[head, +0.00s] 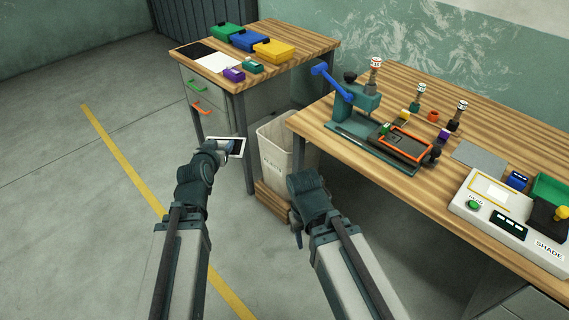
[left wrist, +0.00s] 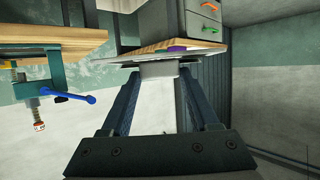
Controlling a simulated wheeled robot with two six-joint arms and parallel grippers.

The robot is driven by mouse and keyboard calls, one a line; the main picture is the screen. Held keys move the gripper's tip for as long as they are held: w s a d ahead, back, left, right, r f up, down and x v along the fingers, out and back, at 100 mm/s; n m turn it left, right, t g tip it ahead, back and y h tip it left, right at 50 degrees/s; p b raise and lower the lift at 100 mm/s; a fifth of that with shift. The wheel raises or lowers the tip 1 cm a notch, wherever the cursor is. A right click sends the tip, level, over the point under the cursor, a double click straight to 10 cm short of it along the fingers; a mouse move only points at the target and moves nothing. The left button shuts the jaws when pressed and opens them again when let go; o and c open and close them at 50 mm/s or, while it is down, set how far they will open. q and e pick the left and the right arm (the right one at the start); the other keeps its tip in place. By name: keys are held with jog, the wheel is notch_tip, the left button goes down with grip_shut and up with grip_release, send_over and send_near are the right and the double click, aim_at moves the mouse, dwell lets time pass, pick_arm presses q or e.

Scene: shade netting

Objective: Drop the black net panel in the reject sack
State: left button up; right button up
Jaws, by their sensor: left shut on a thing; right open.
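The black net panel (head: 238,146), a dark sheet in a white frame, is held in my left gripper (head: 228,147). In the left wrist view the panel (left wrist: 160,70) shows nearly edge-on between the fingertips. The reject sack (head: 274,160) is a pale open-topped container standing on the floor between the two tables. The panel is left of the sack in the head view and not over its opening. Printing on the sack's front is too small to read. My right gripper (head: 298,238) is open and empty, low in front of the sack; its fingers are partly hidden by the wrist.
A wooden pallet-like base (head: 270,198) is at the sack's foot. The back table (head: 300,38) holds coloured boxes and flat sheets. The right table (head: 330,115) carries a teal press (head: 365,100), stamps and a control box (head: 510,215). The floor at left is clear.

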pick_arm(q)
jog(key=shift+r, duration=0.1)
dwell(0.4)
notch_tip(320, 180, up, 4)
jog(key=p, duration=0.4)
jog(key=shift+d+f, duration=0.1)
jog(key=shift+f, duration=0.15)
